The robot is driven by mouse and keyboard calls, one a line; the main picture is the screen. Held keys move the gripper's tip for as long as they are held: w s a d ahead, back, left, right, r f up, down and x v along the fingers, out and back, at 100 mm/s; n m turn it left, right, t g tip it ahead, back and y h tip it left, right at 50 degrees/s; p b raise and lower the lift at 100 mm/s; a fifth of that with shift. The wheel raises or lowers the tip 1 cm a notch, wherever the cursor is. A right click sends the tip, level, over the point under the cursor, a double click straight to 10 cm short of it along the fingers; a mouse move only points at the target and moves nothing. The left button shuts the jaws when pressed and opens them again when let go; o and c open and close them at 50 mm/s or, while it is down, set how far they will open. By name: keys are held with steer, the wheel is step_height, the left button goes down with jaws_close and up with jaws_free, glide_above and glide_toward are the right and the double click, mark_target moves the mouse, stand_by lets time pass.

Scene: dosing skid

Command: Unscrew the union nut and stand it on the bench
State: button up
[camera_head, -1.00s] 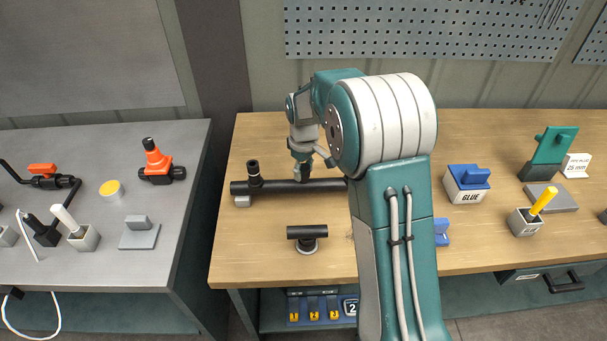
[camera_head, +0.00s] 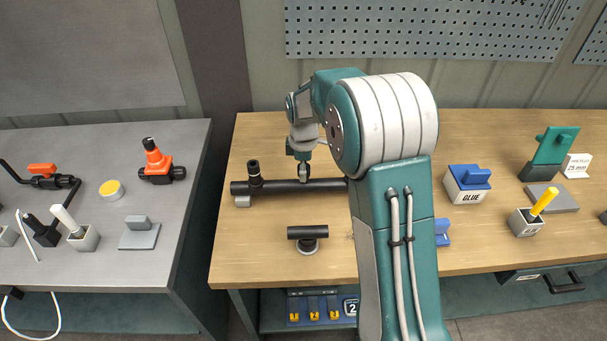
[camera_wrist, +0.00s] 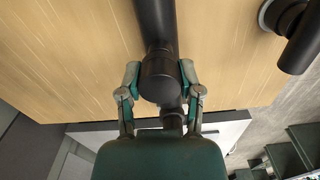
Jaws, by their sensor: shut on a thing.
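A long black pipe (camera_head: 275,187) lies across the left part of the wooden bench, held up on a grey block at its left end. In the wrist view, a black round part (camera_wrist: 160,80), which looks like the union nut, stands up from this pipe. My gripper (camera_wrist: 160,76) is over the pipe, shut on that part with one finger on each side. In the head view my gripper (camera_head: 304,178) hides the part it holds. An upright black fitting (camera_head: 254,172) stands on the pipe to the left of my gripper.
A black tee on a round stand (camera_head: 307,236) sits in front of the pipe. A GLUE box (camera_head: 466,185) and a holder with a yellow stick (camera_head: 526,220) stand to the right. Bare bench (camera_head: 250,245) lies left of the tee. A grey bench (camera_head: 160,265) stands to the left.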

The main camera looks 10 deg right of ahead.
steer(key=shift+r, duration=2.1)
steer(key=shift+r, duration=1.5)
